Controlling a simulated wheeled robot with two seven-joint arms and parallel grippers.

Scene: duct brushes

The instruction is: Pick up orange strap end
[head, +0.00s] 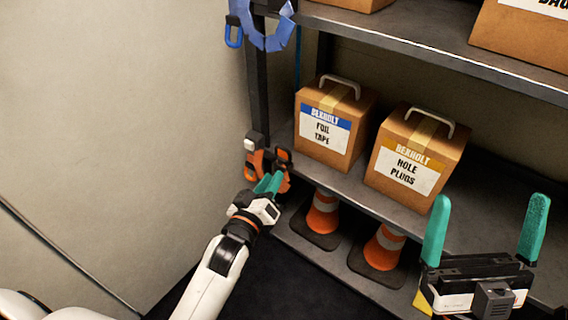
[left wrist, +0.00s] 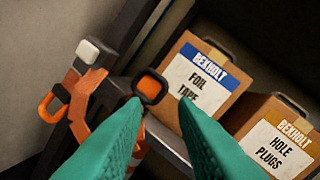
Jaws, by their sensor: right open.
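The orange strap (head: 256,163) hangs at the shelf's front left post, partly hidden by my left gripper in the head view. In the left wrist view the orange strap (left wrist: 82,112) has a white-topped black clip and an orange loop at its left. An orange strap end with a black rim (left wrist: 151,86) shows just above the gap between my left fingertips. My left gripper (left wrist: 160,103) is open with green fingers; nothing shows held. It points at the strap in the head view (head: 270,182). My right gripper (head: 488,207) is open and empty at the lower right.
Boxes marked foil tape (head: 329,130) and hole plugs (head: 408,165) stand on the middle shelf, right of the strap. Traffic cones (head: 322,218) stand below. A blue strap (head: 265,30) hangs higher on the post. A plain wall (head: 110,120) fills the left.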

